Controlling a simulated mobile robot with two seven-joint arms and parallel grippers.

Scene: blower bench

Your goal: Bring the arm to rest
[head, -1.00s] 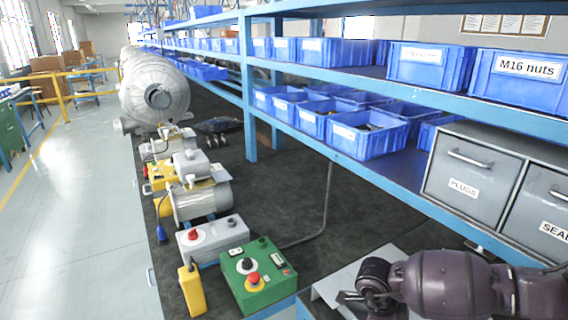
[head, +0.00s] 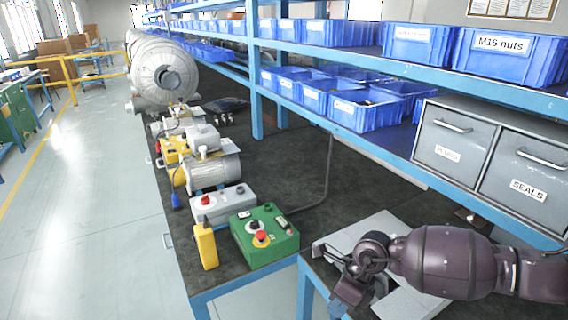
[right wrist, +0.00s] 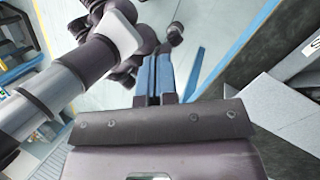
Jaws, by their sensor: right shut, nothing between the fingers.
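My right arm (head: 445,262), dark purple, comes in from the right in the head view. Its gripper (head: 342,300) hangs low at the near end of the bench, over or beside the grey plate (head: 360,236); the exact height is hard to tell. In the right wrist view the two blue fingers of the right gripper (right wrist: 155,62) lie side by side, shut, with nothing between them. My left gripper does not show in the head view.
On the bench are a green control box (head: 264,236) with a red button, a yellow pendant (head: 206,246), a grey box (head: 222,205) and a motor (head: 212,172). The blue shelf (head: 400,165) holds blue bins and grey drawers (head: 450,145).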

